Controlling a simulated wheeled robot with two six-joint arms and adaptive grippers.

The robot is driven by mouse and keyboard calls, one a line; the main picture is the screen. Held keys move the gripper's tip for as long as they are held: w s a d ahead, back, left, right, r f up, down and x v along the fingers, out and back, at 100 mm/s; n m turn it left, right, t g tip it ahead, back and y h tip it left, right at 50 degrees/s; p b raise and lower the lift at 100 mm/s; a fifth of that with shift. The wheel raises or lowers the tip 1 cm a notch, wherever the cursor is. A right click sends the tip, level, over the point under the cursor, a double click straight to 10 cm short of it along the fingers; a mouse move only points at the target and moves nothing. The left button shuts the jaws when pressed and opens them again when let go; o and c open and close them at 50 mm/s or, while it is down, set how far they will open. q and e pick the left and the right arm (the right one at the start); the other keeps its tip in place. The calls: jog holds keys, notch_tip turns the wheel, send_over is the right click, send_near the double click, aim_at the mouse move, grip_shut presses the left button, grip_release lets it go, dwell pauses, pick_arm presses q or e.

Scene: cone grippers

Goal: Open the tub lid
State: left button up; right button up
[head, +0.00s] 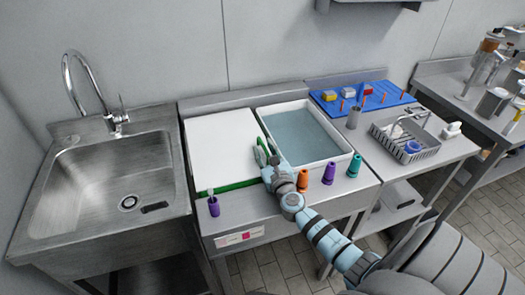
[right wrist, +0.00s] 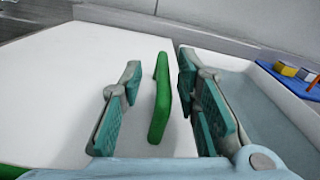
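The white tub lid (head: 222,145) lies flat on the left part of the counter, with green along its front edge. To its right is the tub (head: 352,150), with a white rim and a blue-grey inside. My right gripper (head: 266,155) is over the lid's right side, by the tub's left wall. In the right wrist view my right gripper (right wrist: 157,112) is open, with a green upright handle (right wrist: 160,100) between its fingers. Gaps show on both sides of the handle. My left gripper is not in view.
A sink (head: 110,185) is at the left. A blue pegboard (head: 375,98) and a wire basket (head: 408,150) are at the right.

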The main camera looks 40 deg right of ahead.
jog(key=shift+s+d+r, duration=0.1)
jog(key=shift+s+r, duration=0.15)
jog(key=shift+s, duration=0.15)
jog(key=shift+w, duration=0.15)
